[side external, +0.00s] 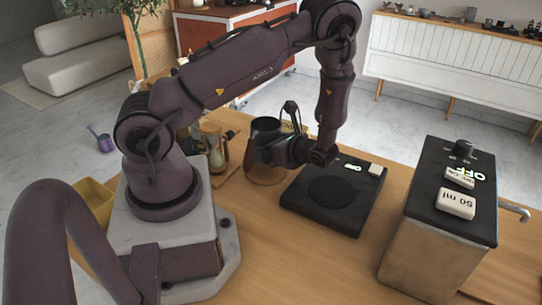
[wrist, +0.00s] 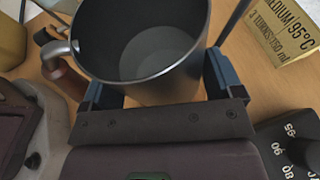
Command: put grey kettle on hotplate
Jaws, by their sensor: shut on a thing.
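The grey kettle (wrist: 140,85) is a dark open-topped vessel with a handle at its left in the wrist view. Its inside shows a lighter round bottom. The blue fingers of my gripper (wrist: 156,82) lie on either side of its body and are shut on it. In the side view the kettle (side external: 266,126) is upright, left of the hotplate, with my gripper (side external: 270,149) at its right side, partly covering it. Whether its base touches anything is unclear. The hotplate (side external: 332,190) is a black square slab with a bare round disc and a lit ON label.
A grey machine (side external: 425,245) with a black top, OFF label and 50 ml button stands at the right. A yellow box (side external: 94,200) and glassware (side external: 214,150) are at the left. A yellow card (wrist: 285,30) shows at the wrist view's upper right.

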